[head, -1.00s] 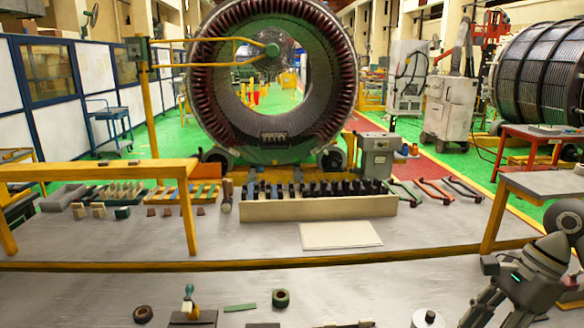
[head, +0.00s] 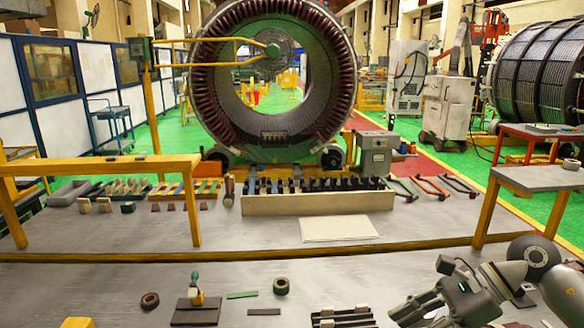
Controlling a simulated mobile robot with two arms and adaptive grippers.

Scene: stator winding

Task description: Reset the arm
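My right arm comes in from the lower right, and its dark grey gripper (head: 412,312) is low over the near workbench (head: 110,280). Its fingers point left and down and look spread, with nothing clearly held between them. The gripper covers the part of the bench where a white spool stood. My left arm and gripper are not in view.
On the near bench lie a dark tape roll (head: 150,300), a green tape roll (head: 281,286), a green strip (head: 242,295), a tool on a dark plate (head: 195,311) and a black rack (head: 342,316). The large stator (head: 205,75) stands behind.

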